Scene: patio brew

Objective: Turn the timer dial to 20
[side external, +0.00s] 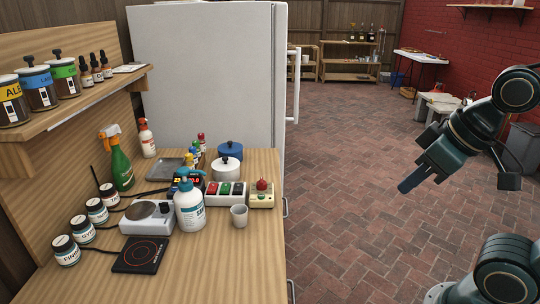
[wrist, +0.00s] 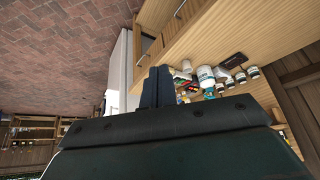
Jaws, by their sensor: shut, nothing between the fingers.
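My gripper (side external: 405,187) is in the air over the brick floor, to the right of the wooden counter (side external: 243,262) and well apart from everything on it. Its fingers are shut and empty; in the wrist view they (wrist: 155,86) show as two dark bars side by side. A small cream box with a red knob (side external: 262,185) sits at the counter's right edge. It may be the timer, but its markings are too small to read, so I cannot tell its setting.
A box with coloured switches (side external: 226,190), a white pump bottle (side external: 190,208), a grey cup (side external: 239,216), a white device with a round plate (side external: 148,216) and a black hot pad (side external: 140,254) crowd the counter. Pots (side external: 226,168) stand behind. The air between gripper and counter is clear.

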